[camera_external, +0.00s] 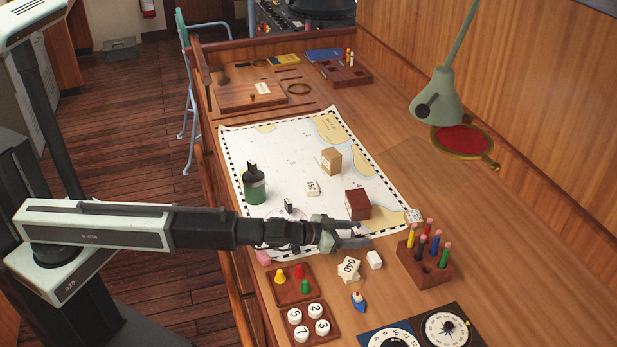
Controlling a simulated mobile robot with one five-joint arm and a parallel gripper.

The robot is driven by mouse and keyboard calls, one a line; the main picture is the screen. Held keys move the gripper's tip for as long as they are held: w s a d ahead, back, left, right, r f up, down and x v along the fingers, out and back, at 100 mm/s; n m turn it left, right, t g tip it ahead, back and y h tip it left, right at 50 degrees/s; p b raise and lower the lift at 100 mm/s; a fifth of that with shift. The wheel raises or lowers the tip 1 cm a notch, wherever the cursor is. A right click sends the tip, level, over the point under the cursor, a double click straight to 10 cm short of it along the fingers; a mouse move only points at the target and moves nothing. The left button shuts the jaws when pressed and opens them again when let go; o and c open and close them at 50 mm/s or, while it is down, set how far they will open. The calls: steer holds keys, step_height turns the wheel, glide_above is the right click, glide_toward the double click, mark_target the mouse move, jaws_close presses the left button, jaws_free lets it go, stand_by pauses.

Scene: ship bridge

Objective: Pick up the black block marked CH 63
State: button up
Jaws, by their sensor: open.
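No marking CH 63 is readable in this view. A small dark upright piece (289,205) stands on the chart (240,150), just behind my arm near the wrist; it may be the black block, but I cannot tell. My arm partly hides the area around it. My gripper (358,234) is open and empty, pointing right above the near edge of the chart. It is to the right of the dark piece and in front of a dark red block (358,204).
A green bottle (254,188), a tan block (331,161) and a white 150 tag (312,188) are on the chart. Nearer are a white block (374,260), a 040 tag (348,268), a pen holder (426,268) and game trays (310,335). A green lamp (438,98) overhangs the right.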

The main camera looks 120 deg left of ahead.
mark_target(356, 231)
jaws_close()
step_height(356, 231, up, 10)
steer(key=p, duration=1)
steer(key=shift+r, duration=0.15)
